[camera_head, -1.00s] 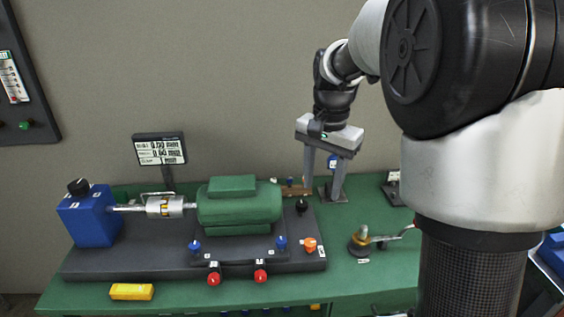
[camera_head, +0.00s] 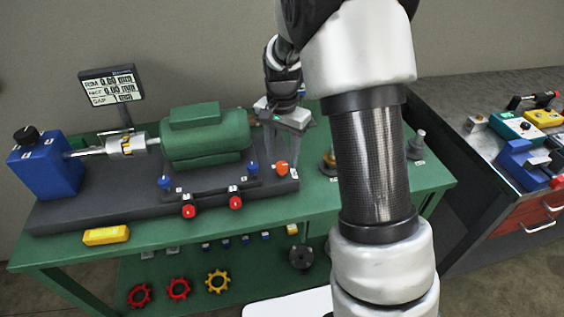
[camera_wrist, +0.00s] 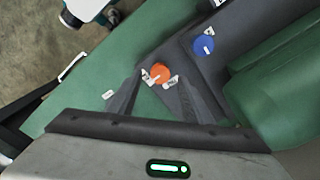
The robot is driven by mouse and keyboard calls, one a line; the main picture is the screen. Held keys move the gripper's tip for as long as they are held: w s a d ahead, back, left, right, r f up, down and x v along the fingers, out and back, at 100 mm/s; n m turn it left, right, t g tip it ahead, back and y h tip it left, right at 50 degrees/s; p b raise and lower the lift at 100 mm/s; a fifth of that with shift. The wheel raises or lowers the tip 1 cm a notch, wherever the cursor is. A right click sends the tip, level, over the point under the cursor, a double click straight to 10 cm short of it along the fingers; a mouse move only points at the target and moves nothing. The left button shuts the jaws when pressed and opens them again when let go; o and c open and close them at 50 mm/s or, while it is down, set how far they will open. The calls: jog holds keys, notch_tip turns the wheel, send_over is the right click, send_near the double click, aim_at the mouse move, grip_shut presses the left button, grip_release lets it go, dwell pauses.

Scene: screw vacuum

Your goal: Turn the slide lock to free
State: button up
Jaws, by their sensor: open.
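The slide lock appears to be the orange knob (camera_head: 282,168) at the right front corner of the dark base plate (camera_head: 110,205). In the wrist view the orange knob (camera_wrist: 158,74) lies between my fingertips, with small white labels on either side. My gripper (camera_wrist: 160,82) is open and points down towards it. In the head view my gripper (camera_head: 283,148) is just above and behind the knob. I cannot tell whether the fingers touch it. The labels are too small to read.
A green motor (camera_head: 205,140) and a blue knob (camera_wrist: 204,44) are close to my gripper. Red knobs (camera_head: 235,203) line the plate's front edge. A blue block (camera_head: 45,165) and a display (camera_head: 112,86) stand left. A second bench (camera_head: 455,105) with tools is at right.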

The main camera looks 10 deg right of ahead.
aim_at(282, 170)
jog(key=shift+f, duration=1.35)
jog(key=c, duration=1.1)
jog(key=shift+o, duration=0.2)
